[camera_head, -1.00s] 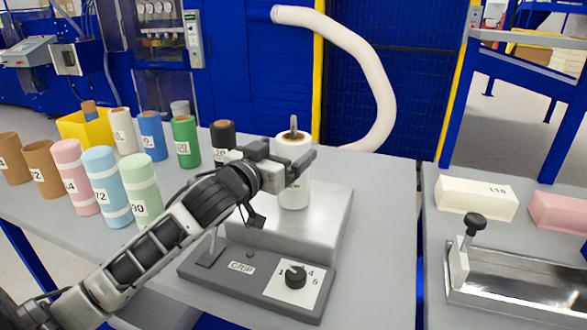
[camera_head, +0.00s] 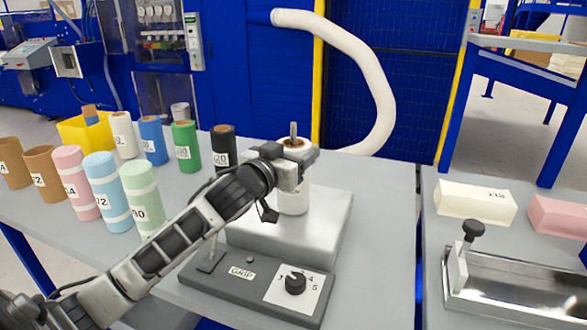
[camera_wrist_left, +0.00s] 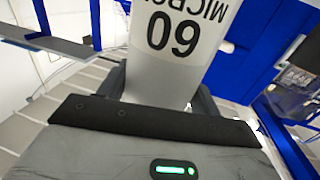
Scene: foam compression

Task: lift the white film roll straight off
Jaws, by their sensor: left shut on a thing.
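The white film roll (camera_head: 293,203) stands upright on the metal block of the grip device, with a spindle (camera_head: 293,129) sticking up through its brown core. My left gripper (camera_head: 296,162) is shut around the roll's upper part, and its fingers hide some of the roll's side. In the left wrist view the white roll (camera_wrist_left: 180,62) sits between the two fingers (camera_wrist_left: 160,88), its printed "60 MICRON" label upside down. The roll's base appears to rest on the block; no gap shows. My right gripper is not in view.
The grip device (camera_head: 242,272) has a dial (camera_head: 295,284) at its front. Several coloured rolls stand at left, with a black roll (camera_head: 223,148) close behind my arm. A yellow bin (camera_head: 84,134) is behind them. A second table at right holds foam blocks (camera_head: 475,203).

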